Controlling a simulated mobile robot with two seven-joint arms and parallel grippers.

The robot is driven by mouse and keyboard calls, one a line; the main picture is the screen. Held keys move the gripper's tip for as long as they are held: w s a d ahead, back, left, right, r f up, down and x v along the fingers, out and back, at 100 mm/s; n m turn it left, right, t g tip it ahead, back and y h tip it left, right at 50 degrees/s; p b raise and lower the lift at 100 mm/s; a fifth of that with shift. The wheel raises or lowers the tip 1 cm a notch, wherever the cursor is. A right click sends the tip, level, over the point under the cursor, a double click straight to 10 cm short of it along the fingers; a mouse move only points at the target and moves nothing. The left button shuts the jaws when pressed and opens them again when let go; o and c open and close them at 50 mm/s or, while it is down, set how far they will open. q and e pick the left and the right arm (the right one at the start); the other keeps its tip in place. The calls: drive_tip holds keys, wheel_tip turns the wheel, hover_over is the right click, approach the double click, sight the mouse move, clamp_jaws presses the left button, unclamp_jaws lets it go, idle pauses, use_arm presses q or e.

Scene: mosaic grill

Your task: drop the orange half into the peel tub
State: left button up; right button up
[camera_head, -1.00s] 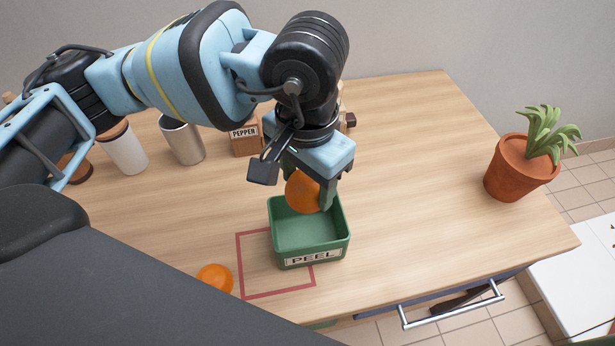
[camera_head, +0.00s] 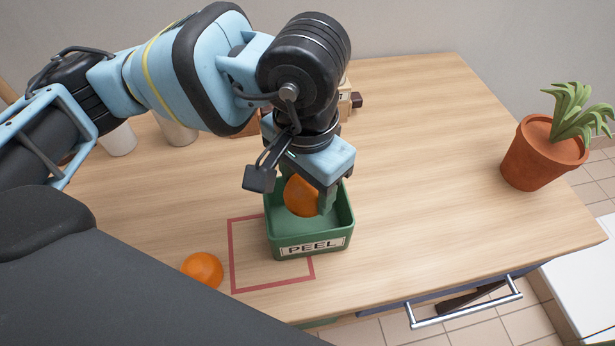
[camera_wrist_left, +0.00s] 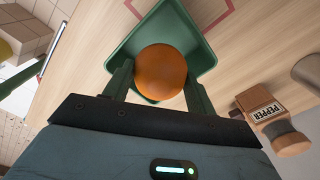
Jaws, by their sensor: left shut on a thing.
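The orange half (camera_head: 303,196) is held between the fingers of my left gripper (camera_head: 308,198), over the inside of the green peel tub. It also shows in the left wrist view (camera_wrist_left: 161,71), rounded side toward the camera, with a finger on each side. The peel tub (camera_head: 310,247) stands on the table, its PEEL label facing front. In the left wrist view the tub (camera_wrist_left: 123,52) lies behind the orange half. How far the fruit is above the tub floor I cannot tell. My right gripper is not in view.
Another orange piece (camera_head: 202,270) lies left of a red outline (camera_head: 231,262) on the table, which the tub partly overlaps. A potted plant (camera_head: 541,160) is at the right. The table right of the tub is clear.

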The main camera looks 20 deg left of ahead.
use_arm(q)
drive_tip(key=o, duration=0.9)
drive_tip(key=shift+r, duration=3.85)
